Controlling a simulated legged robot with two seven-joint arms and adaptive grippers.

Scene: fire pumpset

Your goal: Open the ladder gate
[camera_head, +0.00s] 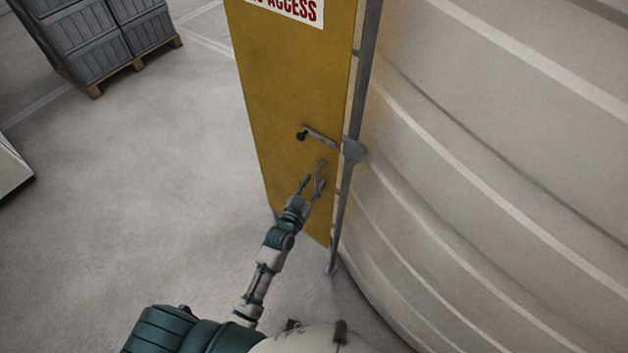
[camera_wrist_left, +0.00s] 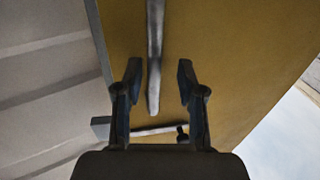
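The ladder gate (camera_head: 285,90) is a tall yellow panel, standing closed against its grey post, as far as I can tell. A grey latch rod (camera_head: 320,136) with a black knob (camera_head: 301,135) lies across it near a bracket (camera_head: 353,150) on the post. My left gripper (camera_head: 313,182) is just below the latch, in front of the panel. In the left wrist view, the left gripper (camera_wrist_left: 158,75) is open. A grey bar (camera_wrist_left: 155,50) shows between its fingers, apart from both. The latch rod (camera_wrist_left: 150,131) and knob (camera_wrist_left: 183,130) show lower, partly behind the fingers. My right gripper is not in view.
A large pale ribbed tank wall (camera_head: 480,180) curves close by on the right of the gate. Grey crates (camera_head: 100,50) on a wooden pallet (camera_head: 135,65) stand at the upper left. The floor (camera_head: 150,200) left of the gate is clear.

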